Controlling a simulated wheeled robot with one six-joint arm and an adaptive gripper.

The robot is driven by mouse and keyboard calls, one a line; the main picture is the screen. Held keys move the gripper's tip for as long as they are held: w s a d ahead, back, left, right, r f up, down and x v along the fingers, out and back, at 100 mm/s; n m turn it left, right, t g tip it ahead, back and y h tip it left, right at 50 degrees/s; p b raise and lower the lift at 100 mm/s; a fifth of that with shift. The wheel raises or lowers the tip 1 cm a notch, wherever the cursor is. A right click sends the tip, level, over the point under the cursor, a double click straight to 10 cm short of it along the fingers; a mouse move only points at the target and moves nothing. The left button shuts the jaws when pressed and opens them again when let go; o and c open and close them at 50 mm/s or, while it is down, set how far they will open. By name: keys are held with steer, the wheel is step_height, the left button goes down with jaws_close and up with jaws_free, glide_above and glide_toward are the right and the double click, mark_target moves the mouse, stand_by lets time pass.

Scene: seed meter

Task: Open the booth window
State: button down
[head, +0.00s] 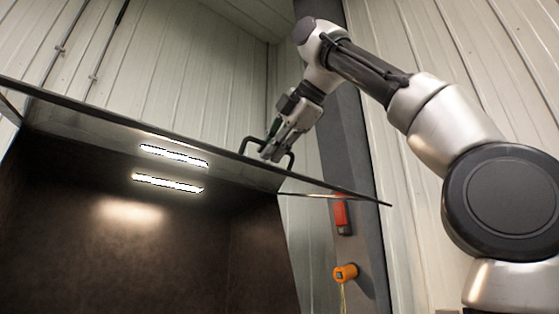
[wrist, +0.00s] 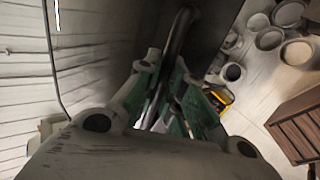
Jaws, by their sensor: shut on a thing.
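The booth window (head: 95,112) is a dark glassy pane seen from below in the head view. It is swung up and stands out from the top of the dark booth, its free edge running down to the right. A black bar handle (head: 291,161) sits on its edge. My gripper (head: 269,152) is shut on the handle's middle. In the wrist view the handle (wrist: 178,38) runs down between the green-padded fingers of my gripper (wrist: 165,88). The fingers partly hide it.
The booth's dark interior (head: 130,250) shows below the pane, with bright light strips. A grey column (head: 338,140) on the right carries a red box (head: 341,215) and an orange fitting (head: 345,272). In the wrist view several round containers (wrist: 270,39) and a brown slatted crate (wrist: 297,125) stand below.

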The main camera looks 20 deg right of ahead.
steer(key=shift+a+r, duration=0.1)
stand_by(0.3)
steer(key=c, duration=1.6)
jaws_free()
steer(key=shift+o, duration=0.4)
steer(key=shift+s, duration=0.1)
